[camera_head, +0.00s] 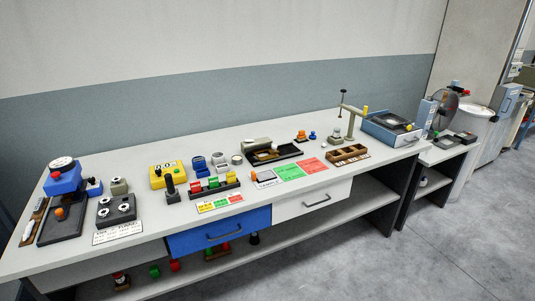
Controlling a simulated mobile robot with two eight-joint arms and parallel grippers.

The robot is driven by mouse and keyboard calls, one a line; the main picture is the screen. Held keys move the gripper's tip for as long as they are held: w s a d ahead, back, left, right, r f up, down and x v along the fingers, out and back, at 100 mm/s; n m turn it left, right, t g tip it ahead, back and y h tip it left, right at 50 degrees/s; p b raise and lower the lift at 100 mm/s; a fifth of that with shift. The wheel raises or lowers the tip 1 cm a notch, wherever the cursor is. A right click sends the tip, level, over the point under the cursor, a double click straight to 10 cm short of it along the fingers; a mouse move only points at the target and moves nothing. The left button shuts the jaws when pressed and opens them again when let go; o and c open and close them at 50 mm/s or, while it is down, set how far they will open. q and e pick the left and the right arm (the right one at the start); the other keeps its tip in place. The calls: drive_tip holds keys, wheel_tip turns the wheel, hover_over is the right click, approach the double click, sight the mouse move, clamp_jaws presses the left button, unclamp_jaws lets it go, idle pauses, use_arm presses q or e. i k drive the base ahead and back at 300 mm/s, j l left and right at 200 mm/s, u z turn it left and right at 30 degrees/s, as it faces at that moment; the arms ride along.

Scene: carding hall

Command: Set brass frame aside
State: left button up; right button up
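No object in the head view is clearly a brass frame at this size. A grey device with a tan part (265,156) sits on a black tray (290,152) near the middle of the long bench. A brown wooden tray with compartments (347,154) lies to its right, under a stand with a vertical rod (343,115). White, green (289,172) and red (312,165) cards lie at the bench's front, and a small block with an orange top (265,177) is on the white one. Neither of my grippers is in view.
The long grey bench (150,240) has a blue drawer (218,231) and a white drawer (318,199). A blue scale (62,177), yellow box (167,175) and blue-grey case (390,129) stand on it. A lower side table (437,157) is at right. The floor (430,250) in front is clear.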

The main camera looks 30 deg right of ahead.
sight(273, 152)
drive_tip(key=i+l+u, duration=0.1)
drive_tip(key=i+l, duration=0.6)
drive_tip(key=l, duration=0.2)
drive_tip(key=i+l+u, duration=0.15)
drive_tip(key=i+l, duration=0.2)
drive_tip(key=i+l+u, duration=0.1)
drive_tip(key=i+l, duration=0.25)
drive_tip(key=l, duration=0.25)
